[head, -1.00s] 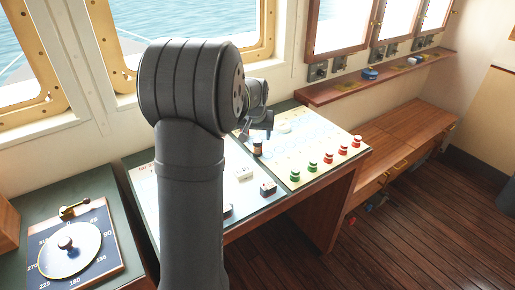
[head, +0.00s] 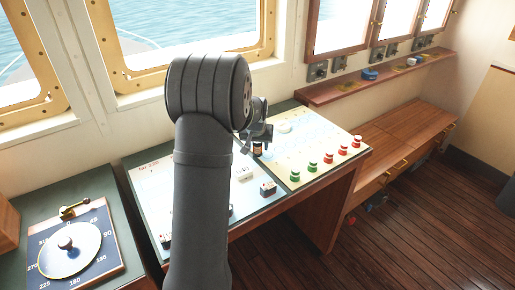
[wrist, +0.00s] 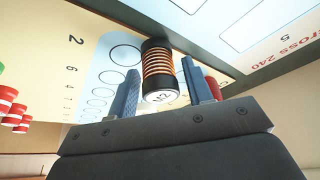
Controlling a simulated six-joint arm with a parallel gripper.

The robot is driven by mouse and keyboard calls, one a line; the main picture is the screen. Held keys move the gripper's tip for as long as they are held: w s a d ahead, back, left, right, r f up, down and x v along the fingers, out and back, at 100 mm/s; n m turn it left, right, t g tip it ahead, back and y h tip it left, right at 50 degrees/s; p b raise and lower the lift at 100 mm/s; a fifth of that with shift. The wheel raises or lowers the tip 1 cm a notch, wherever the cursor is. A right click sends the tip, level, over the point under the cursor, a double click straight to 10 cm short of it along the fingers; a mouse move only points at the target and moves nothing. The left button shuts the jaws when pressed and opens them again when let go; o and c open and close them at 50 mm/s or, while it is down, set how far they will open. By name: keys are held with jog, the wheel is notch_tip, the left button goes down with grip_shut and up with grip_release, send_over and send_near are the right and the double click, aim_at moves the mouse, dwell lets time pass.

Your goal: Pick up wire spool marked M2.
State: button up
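The wire spool marked M2 (wrist: 158,68) has copper-coloured wire, dark flanges and a white end label. It stands between the two fingers of my gripper (wrist: 160,88) in the wrist view, with a slim gap showing at least on the right side. The fingers are apart and do not look pressed on it. In the head view the spool (head: 257,150) is on the chart desk, mostly hidden under my gripper (head: 258,139).
Red and green pieces (head: 328,159) stand in a row on the right chart. A dark block (head: 268,188) and a white label block (head: 246,173) are on the left chart. A compass dial (head: 70,250) lies left. A red piece (wrist: 213,88) shows behind the right finger.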

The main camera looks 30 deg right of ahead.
jog(key=c, duration=0.7)
jog(key=shift+r, duration=0.15)
